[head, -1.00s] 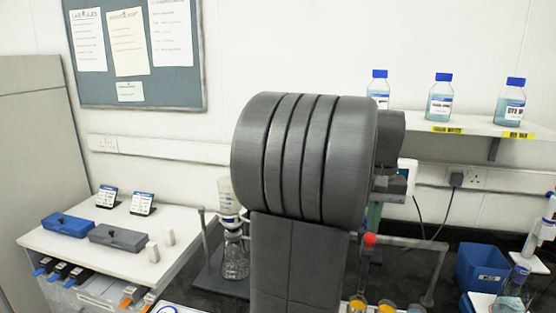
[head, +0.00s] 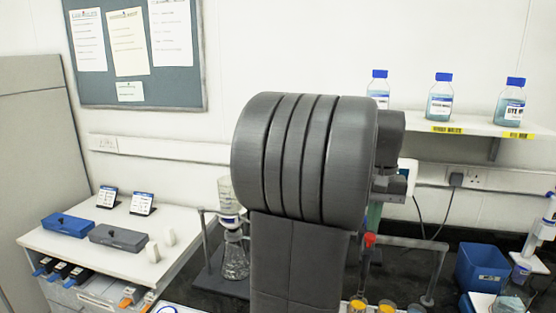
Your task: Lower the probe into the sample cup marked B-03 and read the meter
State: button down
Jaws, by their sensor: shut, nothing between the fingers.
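Several small sample cups with yellow-orange contents, one of them a cup (head: 387,308), stand at the bottom edge, partly cut off; no B-03 mark can be read. A red-tipped upright piece (head: 369,240) stands just behind them; I cannot tell whether it is the probe. A pale box (head: 408,172) behind my arm may be the meter, but its face is mostly hidden. My large grey arm link fills the middle of the view. My gripper's fingers cannot be made out; they are hidden or out of frame.
A glass flask with a funnel (head: 235,258) stands left of my arm. A blue bin (head: 482,268) and glassware are at right. Blue-capped bottles (head: 439,100) stand on the wall shelf. The white side bench (head: 110,240) holds two cases and has some bare top.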

aim_at(370, 235)
jog(key=shift+f, duration=0.1)
dwell(0.3)
jog(key=shift+f+b, duration=1.95)
jog(key=shift+f, duration=1.4)
notch_tip(370, 235, up, 7)
jog(key=p, duration=0.7)
jog(key=shift+r, duration=0.15)
jog(key=shift+f, duration=0.2)
notch_tip(370, 235, down, 7)
jog(key=b, duration=0.7)
jog(key=shift+r, duration=0.35)
